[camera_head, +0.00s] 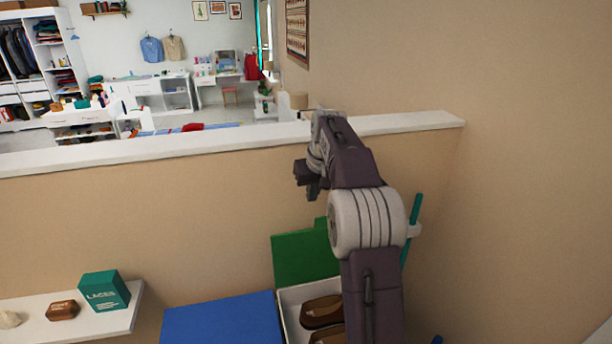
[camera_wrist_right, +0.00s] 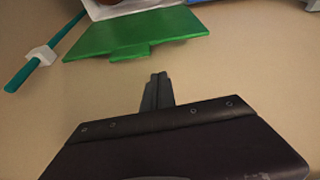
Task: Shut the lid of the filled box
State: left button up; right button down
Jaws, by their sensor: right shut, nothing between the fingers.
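A white box (camera_head: 291,305) with brown shoes (camera_head: 322,312) inside stands at the bottom of the head view. Its green lid (camera_head: 300,257) stands open against the tan wall, partly hidden by my right arm. My right gripper (camera_head: 312,190) is up near the wall, above the lid and apart from it. In the right wrist view the gripper (camera_wrist_right: 157,80) is shut and empty, with the green lid (camera_wrist_right: 135,38) and its tab beyond the fingertips. The box's white edge also shows there (camera_wrist_right: 105,10). My left gripper is not in view.
A blue box or lid (camera_head: 222,320) lies left of the white box. A shelf (camera_head: 90,328) at lower left holds a teal laces box (camera_head: 104,291) and a brown item (camera_head: 63,310). A teal rod in a white bracket (camera_head: 413,231) is right of my arm. A white ledge (camera_head: 190,147) tops the wall.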

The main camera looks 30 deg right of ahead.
jog(key=shift+m, duration=0.4)
jog(key=d+f+p, duration=0.1)
jog(key=f, duration=0.1)
jog(key=w+d+f+p, duration=0.1)
jog(key=f, duration=0.1)
jog(key=d+f+p, duration=0.1)
jog(key=f, duration=0.2)
jog(key=shift+w+d+p, duration=0.3)
jog(key=shift+d+p, duration=0.05)
jog(key=shift+w+f, duration=0.15)
jog(key=shift+f, duration=0.6)
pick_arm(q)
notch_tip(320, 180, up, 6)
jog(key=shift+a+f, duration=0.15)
pick_arm(e)
jog(key=shift+a, duration=0.1)
